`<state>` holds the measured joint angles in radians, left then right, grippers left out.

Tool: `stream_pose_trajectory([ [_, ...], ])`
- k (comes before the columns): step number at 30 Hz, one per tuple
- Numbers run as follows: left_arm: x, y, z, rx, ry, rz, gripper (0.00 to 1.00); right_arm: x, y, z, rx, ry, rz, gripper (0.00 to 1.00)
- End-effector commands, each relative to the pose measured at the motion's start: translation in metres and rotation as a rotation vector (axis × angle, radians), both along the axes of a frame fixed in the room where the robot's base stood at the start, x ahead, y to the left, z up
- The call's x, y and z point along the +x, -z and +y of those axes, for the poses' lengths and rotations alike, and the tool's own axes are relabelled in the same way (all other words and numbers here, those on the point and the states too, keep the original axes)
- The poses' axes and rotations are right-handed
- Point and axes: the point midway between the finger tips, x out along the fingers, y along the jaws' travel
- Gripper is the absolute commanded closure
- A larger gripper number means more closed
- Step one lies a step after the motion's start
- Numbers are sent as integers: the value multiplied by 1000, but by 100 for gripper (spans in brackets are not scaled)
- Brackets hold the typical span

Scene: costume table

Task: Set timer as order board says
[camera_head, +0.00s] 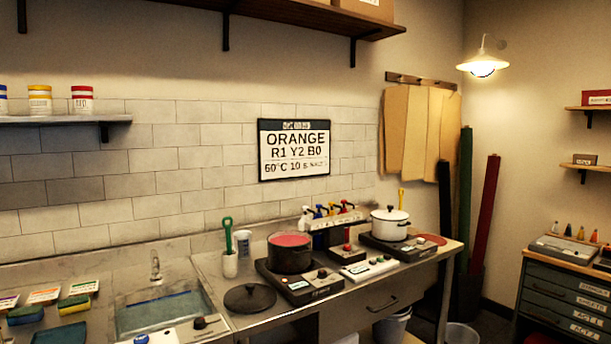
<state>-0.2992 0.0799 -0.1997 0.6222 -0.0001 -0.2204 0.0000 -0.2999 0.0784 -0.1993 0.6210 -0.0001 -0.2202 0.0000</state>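The order board (295,150) hangs on the tiled wall. It reads "ORANGE", "R1 Y2 B0" and "60°C 10 s", with the last word too small to read surely. A white control panel (370,268) with small buttons or knobs lies on the counter between two hot plates; I cannot tell whether it is the timer, and no readout is legible. A box with a red knob (347,248) stands just behind it. Neither of my grippers is in view.
A dark pot (290,254) with red contents sits on the left hot plate (311,287). A white lidded pot (390,222) sits on the right one. A black lid (250,298) lies at the counter's front. A sink (160,312) is at left.

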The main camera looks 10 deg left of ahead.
Motion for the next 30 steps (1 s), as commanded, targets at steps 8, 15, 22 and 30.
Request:
stream_pose_trajectory([
  [8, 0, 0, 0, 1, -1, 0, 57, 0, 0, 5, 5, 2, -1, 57],
  [15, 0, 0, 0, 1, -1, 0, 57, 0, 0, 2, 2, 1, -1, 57],
  [22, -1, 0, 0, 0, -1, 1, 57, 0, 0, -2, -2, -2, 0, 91],
  [30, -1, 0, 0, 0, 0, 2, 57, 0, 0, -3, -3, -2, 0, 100],
])
